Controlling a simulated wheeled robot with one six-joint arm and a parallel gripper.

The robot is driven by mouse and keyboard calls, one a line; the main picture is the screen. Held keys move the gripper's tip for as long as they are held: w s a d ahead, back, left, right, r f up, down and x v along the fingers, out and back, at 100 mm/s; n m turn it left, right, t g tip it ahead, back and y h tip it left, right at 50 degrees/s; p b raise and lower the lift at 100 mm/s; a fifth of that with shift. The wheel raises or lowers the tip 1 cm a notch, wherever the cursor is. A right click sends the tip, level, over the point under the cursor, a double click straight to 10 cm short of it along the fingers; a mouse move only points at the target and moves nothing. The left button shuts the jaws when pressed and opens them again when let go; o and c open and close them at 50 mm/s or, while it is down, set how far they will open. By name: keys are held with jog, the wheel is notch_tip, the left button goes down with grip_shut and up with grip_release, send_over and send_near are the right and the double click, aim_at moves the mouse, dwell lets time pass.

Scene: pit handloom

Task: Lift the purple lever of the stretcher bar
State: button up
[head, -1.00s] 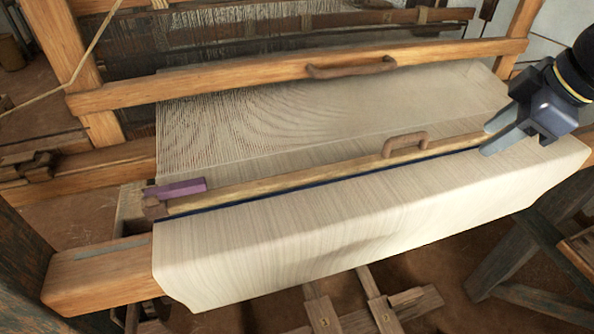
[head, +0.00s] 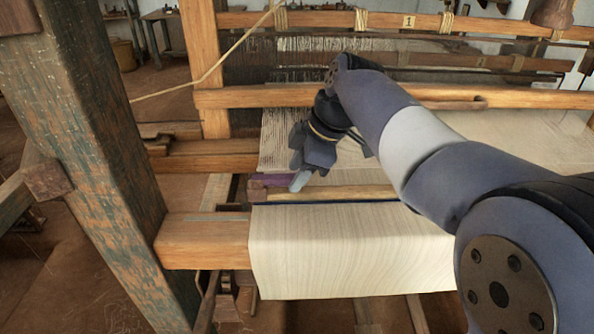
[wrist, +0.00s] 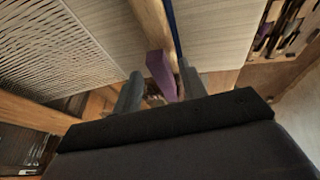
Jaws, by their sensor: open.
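The purple lever (head: 268,181) lies flat at the left end of the wooden stretcher bar (head: 350,192), which rests across the woven cloth. My gripper (head: 298,172) is open at that end, over the lever, and partly hides it in the head view. In the wrist view the lever (wrist: 160,72) shows between my two spread fingers (wrist: 160,78), with the stretcher bar (wrist: 152,22) running away beyond it. The fingers are not closed on the lever. I cannot tell whether either one touches it.
The cloth (head: 340,250) drapes over the loom's front beam (head: 205,241). A wooden crossbar (head: 240,97) spans the loom behind my gripper. A thick painted post (head: 85,130) stands at the left.

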jog(key=shift+a+f, duration=0.2)
jog(key=shift+a, duration=0.3)
grip_shut()
jog(key=shift+d, duration=0.1)
